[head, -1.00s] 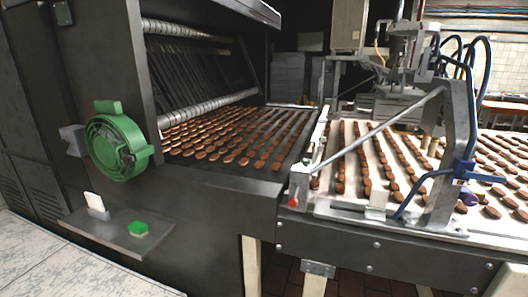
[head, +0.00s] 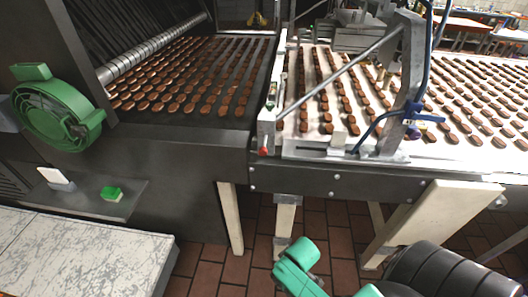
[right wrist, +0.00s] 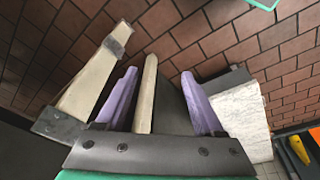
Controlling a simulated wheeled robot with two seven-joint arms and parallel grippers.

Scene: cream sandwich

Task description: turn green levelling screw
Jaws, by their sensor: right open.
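I cannot pick out the green levelling screw with certainty. In the right wrist view, a sliver of a green thing (right wrist: 262,4) shows at the top edge, too little to identify. My right gripper (right wrist: 159,75) is open, its two purple fingers apart with nothing visibly held. A cream support leg (right wrist: 146,90) appears between the fingers; I cannot tell its depth from them. In the head view, green and black parts of my right arm show at the bottom, and the gripper itself is not visible. My left gripper is in neither current view.
A green round housing (head: 60,112) is on the dark machine at left, with a green button (head: 112,193) on a shelf. The conveyor (head: 330,175) stands on cream legs (head: 230,218). A scuffed white platform (head: 80,255) is at lower left. Brick-coloured floor tiles (head: 330,215) are bare between legs.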

